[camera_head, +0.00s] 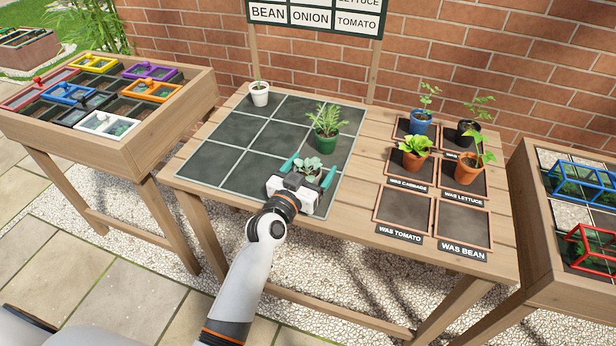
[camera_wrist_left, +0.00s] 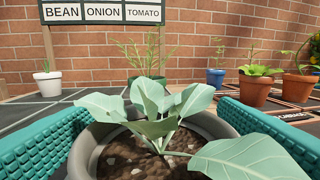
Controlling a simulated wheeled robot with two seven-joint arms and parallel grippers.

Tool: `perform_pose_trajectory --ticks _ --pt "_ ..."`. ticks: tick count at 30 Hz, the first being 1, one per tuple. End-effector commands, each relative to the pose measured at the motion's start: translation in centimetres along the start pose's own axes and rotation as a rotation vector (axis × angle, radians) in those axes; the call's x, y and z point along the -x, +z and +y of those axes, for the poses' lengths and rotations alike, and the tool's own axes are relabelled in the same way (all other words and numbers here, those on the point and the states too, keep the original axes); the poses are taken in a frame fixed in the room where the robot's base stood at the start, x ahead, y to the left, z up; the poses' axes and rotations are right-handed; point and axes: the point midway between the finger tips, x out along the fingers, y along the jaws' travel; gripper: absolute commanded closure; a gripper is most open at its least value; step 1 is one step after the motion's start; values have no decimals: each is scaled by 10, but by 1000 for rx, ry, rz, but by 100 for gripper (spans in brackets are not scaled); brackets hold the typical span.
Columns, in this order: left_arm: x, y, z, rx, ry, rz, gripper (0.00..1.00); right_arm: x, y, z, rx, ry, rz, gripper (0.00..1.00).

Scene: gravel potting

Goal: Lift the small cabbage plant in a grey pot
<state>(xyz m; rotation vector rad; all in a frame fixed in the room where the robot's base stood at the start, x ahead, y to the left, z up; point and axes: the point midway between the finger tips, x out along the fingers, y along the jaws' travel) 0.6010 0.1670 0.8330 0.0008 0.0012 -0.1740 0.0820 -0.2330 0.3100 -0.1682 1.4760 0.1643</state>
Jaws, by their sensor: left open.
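The small cabbage plant (camera_head: 308,167) stands upright in its pot near the front right of the dark gridded mat (camera_head: 215,163). In the left wrist view its pale grey-green leaves (camera_wrist_left: 153,118) rise from brown soil inside a grey pot (camera_wrist_left: 84,150). My left gripper (camera_head: 307,176) is open, with one teal finger on each side of the pot. In the left wrist view the fingers sit left and right of the pot rim, and I cannot tell whether they touch it. The lower pot is hidden by the gripper in the head view. My right gripper is not in view.
A green pot (camera_head: 325,142) with a feathery plant stands just behind. A white pot (camera_head: 259,97) is at the back left. Several potted plants, including an orange pot (camera_head: 414,159), occupy framed squares on the right. A sign (camera_head: 318,14) stands behind the table.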

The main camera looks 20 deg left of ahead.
Motion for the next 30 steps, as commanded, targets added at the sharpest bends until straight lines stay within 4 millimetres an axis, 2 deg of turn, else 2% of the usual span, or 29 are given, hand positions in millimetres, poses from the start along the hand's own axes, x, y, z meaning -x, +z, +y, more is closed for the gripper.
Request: perform_pose_trajectory --ticks 8,17,25,30 --pt "-3 0 0 0 0 1 19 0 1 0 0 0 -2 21" --pt "-3 0 0 0 0 1 68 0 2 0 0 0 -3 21" --pt "-3 4 0 1 1 -2 68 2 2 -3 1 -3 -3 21" --pt "-3 31 0 1 1 -5 68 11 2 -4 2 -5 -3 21"
